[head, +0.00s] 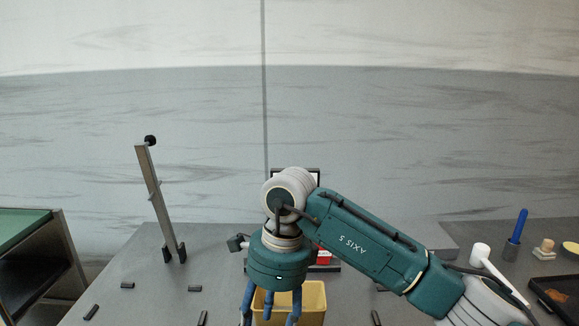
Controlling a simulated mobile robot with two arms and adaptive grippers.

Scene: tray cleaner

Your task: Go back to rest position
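My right arm comes in from the right, and its teal wrist hangs down at the lower middle of the head view. My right gripper (269,308) points down with its blue fingers spread apart. It is in front of a yellow bin (314,300) and partly covers it. Nothing shows between the fingers, but their tips reach the bottom edge of the picture. My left gripper is not in view.
A metal post (155,195) with a black knob stands on the grey table (150,305) at left. Several small dark blocks lie about. A blue-handled tool (518,228), a white-headed tool (480,252) and a dark tray (557,292) are at right. A green-topped cart (22,222) stands far left.

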